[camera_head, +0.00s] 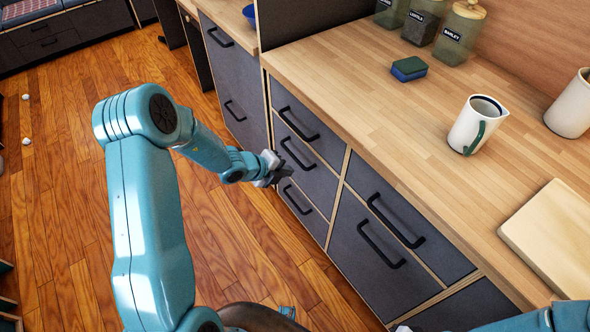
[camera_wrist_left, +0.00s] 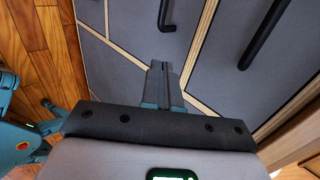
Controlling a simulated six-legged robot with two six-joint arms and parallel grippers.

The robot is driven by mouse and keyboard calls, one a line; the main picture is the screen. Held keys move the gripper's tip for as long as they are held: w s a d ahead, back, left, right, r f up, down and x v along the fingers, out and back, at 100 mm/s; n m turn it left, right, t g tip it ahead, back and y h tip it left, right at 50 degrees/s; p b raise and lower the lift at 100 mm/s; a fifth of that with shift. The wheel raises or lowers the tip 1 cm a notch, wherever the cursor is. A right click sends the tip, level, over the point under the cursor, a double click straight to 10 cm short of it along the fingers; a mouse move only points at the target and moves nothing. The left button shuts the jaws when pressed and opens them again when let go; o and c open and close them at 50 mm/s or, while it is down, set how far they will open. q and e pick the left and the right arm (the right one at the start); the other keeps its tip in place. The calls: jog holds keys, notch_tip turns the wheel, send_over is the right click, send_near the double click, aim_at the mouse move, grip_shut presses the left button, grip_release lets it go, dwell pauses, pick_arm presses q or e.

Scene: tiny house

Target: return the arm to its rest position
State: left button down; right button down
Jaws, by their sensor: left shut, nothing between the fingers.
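My left arm comes in from the left in the head view, bent at the elbow. My left gripper (camera_head: 277,172) is in front of the grey drawer fronts (camera_head: 312,180), close to their black handles. In the left wrist view the fingers of my left gripper (camera_wrist_left: 163,75) are together with nothing between them. Drawer panels and handles lie just beyond the fingertips; I cannot tell whether they touch. Part of my right arm shows at the bottom right of the head view, but its gripper does not show.
The wooden counter (camera_head: 400,125) holds a white mug (camera_head: 472,128), a sponge (camera_head: 408,69), several jars (camera_head: 459,33), a white pitcher (camera_head: 572,108) and a cutting board (camera_head: 555,235). A blue bowl (camera_head: 249,14) stands at the back. The wooden floor (camera_head: 60,190) on the left is mostly clear.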

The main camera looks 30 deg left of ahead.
pick_arm(q)
jog(key=v, duration=0.4)
jog(key=shift+s+a+r, duration=0.1)
jog(key=shift+r, duration=0.1)
